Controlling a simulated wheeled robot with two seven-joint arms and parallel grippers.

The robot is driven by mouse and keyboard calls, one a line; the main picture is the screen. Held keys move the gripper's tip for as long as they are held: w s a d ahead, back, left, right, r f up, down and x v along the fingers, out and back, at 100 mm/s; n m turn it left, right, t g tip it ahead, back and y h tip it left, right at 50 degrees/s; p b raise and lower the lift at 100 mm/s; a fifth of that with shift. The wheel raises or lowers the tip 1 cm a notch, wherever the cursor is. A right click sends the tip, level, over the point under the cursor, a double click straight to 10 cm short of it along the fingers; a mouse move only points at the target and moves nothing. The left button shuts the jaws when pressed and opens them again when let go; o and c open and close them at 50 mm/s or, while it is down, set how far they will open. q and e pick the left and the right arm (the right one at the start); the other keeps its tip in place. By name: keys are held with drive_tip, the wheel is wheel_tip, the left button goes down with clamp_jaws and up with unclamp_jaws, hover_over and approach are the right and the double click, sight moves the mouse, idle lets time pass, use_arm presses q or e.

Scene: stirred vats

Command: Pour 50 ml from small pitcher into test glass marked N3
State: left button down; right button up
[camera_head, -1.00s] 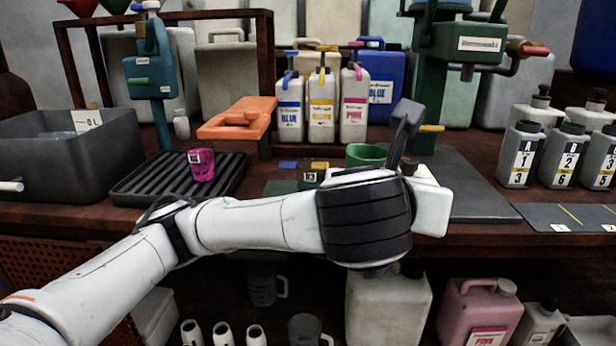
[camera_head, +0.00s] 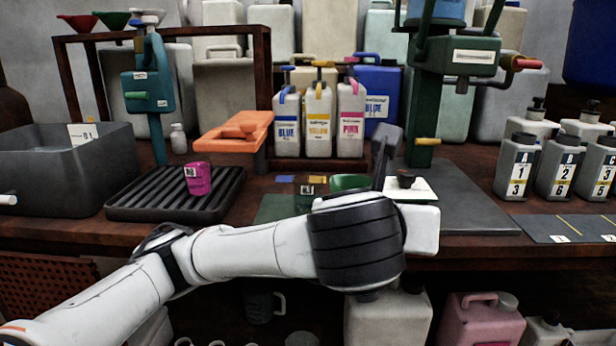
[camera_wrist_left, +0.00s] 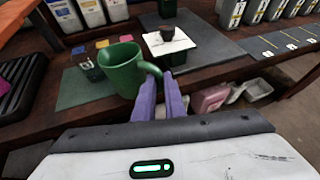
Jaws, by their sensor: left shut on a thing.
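A green pitcher (camera_wrist_left: 122,72) shows its open top in the left wrist view, roughly upright. Its rim (camera_head: 349,183) shows behind my arm in the head view. My left gripper (camera_wrist_left: 164,84) is shut on its handle. I cannot tell whether its base touches the surface below. A small glass with a white label (camera_wrist_left: 92,69) stands on the dark green mat (camera_wrist_left: 78,92), just left of the pitcher. It also shows in the head view (camera_head: 305,189); its marking is too small to read. My right gripper is out of view.
A magenta cup (camera_head: 198,179) stands on a ribbed black tray (camera_head: 150,206) at left. Blue, yellow and pink jugs (camera_head: 319,115) stand at the back. Labelled bottles (camera_head: 517,165) stand at right.

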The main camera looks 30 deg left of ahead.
use_arm(q)
drive_tip(key=w+a+r+n+g+h+p, duration=0.2)
drive_tip(key=a+r+p, duration=0.5)
drive_tip(key=p, duration=2.1)
drive_tip(key=shift+w+r+n+h+p, duration=0.25)
drive_tip(key=shift+r+n+h, duration=0.4)
drive_tip(key=shift+h, duration=0.35)
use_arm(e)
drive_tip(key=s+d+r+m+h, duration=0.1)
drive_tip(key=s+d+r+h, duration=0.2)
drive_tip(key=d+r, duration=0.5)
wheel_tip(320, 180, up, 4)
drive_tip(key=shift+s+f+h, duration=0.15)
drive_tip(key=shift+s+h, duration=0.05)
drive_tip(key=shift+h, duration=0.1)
use_arm(q)
drive_tip(key=shift+a+r+p, duration=0.25)
drive_tip(key=shift+p, duration=0.2)
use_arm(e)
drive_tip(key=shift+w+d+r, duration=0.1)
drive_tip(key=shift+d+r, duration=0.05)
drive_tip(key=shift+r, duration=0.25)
use_arm(q)
drive_tip(key=shift+w+a+r+n+g+h+p, duration=0.15)
drive_tip(key=shift+a+r+n+g+h+p, duration=0.2)
drive_tip(key=shift+h+p, duration=0.25)
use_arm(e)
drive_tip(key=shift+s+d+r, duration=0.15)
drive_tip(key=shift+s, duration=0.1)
